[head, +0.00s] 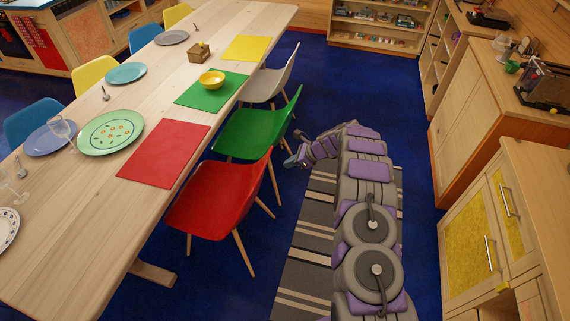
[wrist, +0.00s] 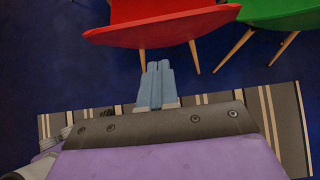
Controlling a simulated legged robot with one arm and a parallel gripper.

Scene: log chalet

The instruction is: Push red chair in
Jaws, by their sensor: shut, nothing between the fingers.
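The red chair (head: 215,197) stands at the near side of the long wooden table (head: 60,247), below the red placemat. Its seat front is close to the table edge and its backrest faces right. In the wrist view the red chair (wrist: 150,24) shows at the top, with wooden legs below it. My gripper (head: 291,162) is at the end of my arm in the head view, to the right of the red chair and apart from it. In the wrist view my gripper (wrist: 157,68) has its blue fingers together, empty, pointing toward the chair.
The green chair (head: 254,133) stands just beyond the red one, with a white chair (head: 272,85) farther back. A striped rug (head: 300,250) lies on the blue floor under my arm. Wooden cabinets (head: 480,130) line the right side. Plates and placemats lie on the table.

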